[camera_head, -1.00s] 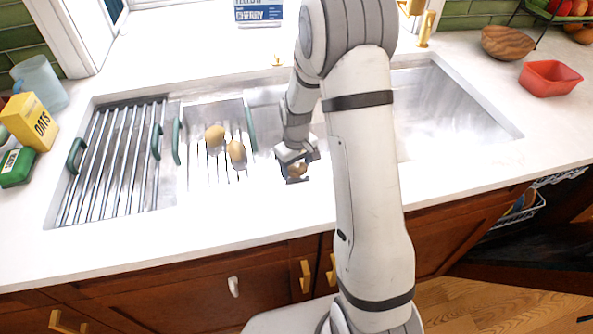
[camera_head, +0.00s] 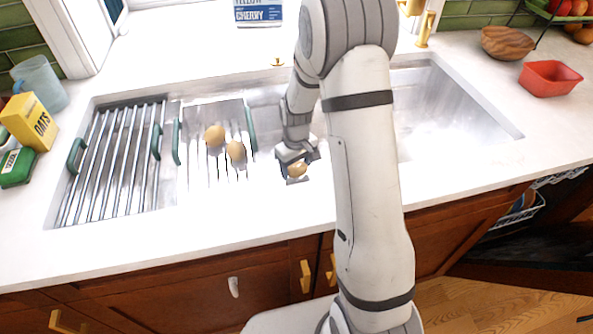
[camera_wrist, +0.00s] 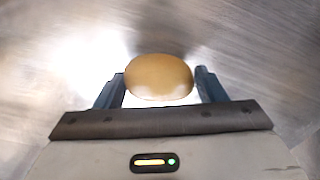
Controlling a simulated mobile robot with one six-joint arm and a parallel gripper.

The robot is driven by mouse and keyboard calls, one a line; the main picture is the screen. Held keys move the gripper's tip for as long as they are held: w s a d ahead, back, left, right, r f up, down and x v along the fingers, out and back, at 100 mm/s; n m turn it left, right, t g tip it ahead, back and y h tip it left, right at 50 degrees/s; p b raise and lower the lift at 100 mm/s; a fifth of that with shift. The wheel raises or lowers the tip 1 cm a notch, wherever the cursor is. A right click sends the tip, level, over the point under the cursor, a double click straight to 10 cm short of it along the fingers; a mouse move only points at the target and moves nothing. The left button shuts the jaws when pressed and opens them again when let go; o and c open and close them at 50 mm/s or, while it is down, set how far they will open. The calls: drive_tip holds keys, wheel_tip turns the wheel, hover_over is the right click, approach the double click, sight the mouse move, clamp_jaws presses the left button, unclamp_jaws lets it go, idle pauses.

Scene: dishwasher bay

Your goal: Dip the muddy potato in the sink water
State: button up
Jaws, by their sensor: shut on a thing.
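My gripper (camera_head: 297,171) is shut on a potato (camera_head: 297,169), low over the sink basin near its front edge. In the wrist view the potato (camera_wrist: 159,77) sits between the two dark fingers and looks smooth, yellow-brown and free of visible mud. The sink (camera_head: 430,105) is a metal basin; part of it is hidden behind my arm. The water surface is hard to make out, so I cannot tell whether the potato touches it. Two more yellow potatoes, one at the back (camera_head: 214,136) and one in front (camera_head: 235,150), lie on the slotted rack left of my gripper.
A barred drying rack (camera_head: 112,160) with green handles covers the sink's left end. An oats box (camera_head: 30,121), a green box (camera_head: 17,167) and a blue pitcher (camera_head: 40,82) stand at the left. A red tub (camera_head: 549,78) and a wooden bowl (camera_head: 508,43) stand at the right.

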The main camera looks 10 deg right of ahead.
sight(296, 167)
wheel_tip(296, 167, up, 24)
drive_tip(key=p, duration=1.5)
drive_tip(key=shift+r+p, duration=0.2)
drive_tip(key=shift+p, duration=0.2)
idle(0.3)
drive_tip(key=shift+r, duration=0.1)
idle(1.9)
wheel_tip(296, 167, up, 4)
drive_tip(key=p, duration=0.2)
drive_tip(key=shift+p, duration=0.3)
idle(0.5)
